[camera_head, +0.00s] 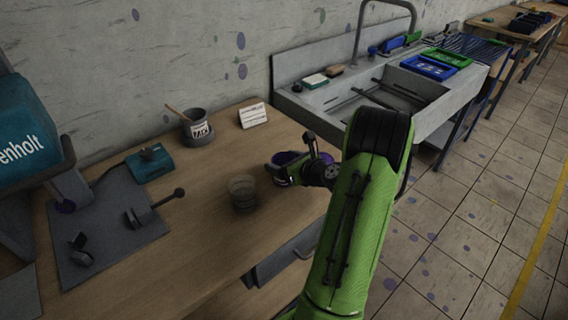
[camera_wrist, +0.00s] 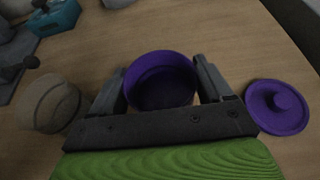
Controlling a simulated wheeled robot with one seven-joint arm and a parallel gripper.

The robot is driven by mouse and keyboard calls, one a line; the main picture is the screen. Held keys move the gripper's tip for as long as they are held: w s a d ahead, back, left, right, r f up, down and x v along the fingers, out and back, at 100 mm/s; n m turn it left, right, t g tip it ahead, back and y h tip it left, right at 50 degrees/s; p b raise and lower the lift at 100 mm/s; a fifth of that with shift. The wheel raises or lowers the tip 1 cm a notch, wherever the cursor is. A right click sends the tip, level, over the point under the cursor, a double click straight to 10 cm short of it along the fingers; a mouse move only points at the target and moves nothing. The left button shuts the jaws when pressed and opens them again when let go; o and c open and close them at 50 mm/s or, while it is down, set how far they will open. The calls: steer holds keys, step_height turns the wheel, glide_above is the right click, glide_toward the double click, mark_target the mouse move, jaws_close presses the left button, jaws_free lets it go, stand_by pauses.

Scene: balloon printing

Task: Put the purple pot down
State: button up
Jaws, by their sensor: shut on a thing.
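The purple pot (camera_wrist: 161,82) is an open round vessel between the two fingers of my gripper (camera_wrist: 161,88), which is shut on it. In the head view the purple pot (camera_head: 287,158) shows partly behind my gripper (camera_head: 292,172), over the right part of the wooden table. I cannot tell whether its base touches the table. A purple lid (camera_wrist: 277,107) with a round knob lies to the right of my gripper in the wrist view.
A grey mortar-like cup (camera_head: 198,130), a white card (camera_head: 253,115) and a teal device (camera_head: 149,162) stand farther back. The wooden table (camera_head: 215,240) is bare in front. A sink (camera_head: 395,88) adjoins at right.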

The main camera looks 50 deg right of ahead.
steer(key=o, duration=1.1)
steer(key=shift+f, duration=0.1)
steer(key=shift+s+r, duration=0.2)
steer(key=p+v, duration=0.2)
steer(key=v, duration=1)
steer(key=w+a+r+n+g+y, duration=0.1)
steer(key=w+a+n+g+y, duration=0.15)
steer(key=a+n, duration=0.7)
steer(key=w+a+r+n+g+y, duration=0.2)
steer(key=w+a+n+g, duration=0.1)
steer(key=a+n, duration=0.7)
steer(key=s+a+r+n+h, duration=0.1)
steer(key=s+a+r+n, duration=0.1)
steer(key=n, duration=0.4)
steer(key=s+a+r+n+g+h, duration=0.1)
steer(key=s+a+r+n, duration=0.1)
steer(key=s+a+n, duration=0.3)
steer(key=s+a+r+n+g+h, duration=0.1)
steer(key=s+a+r+n, duration=0.1)
steer(key=s+n, duration=0.4)
steer(key=shift+s+a+n, duration=0.35)
steer(key=shift+a, duration=0.45)
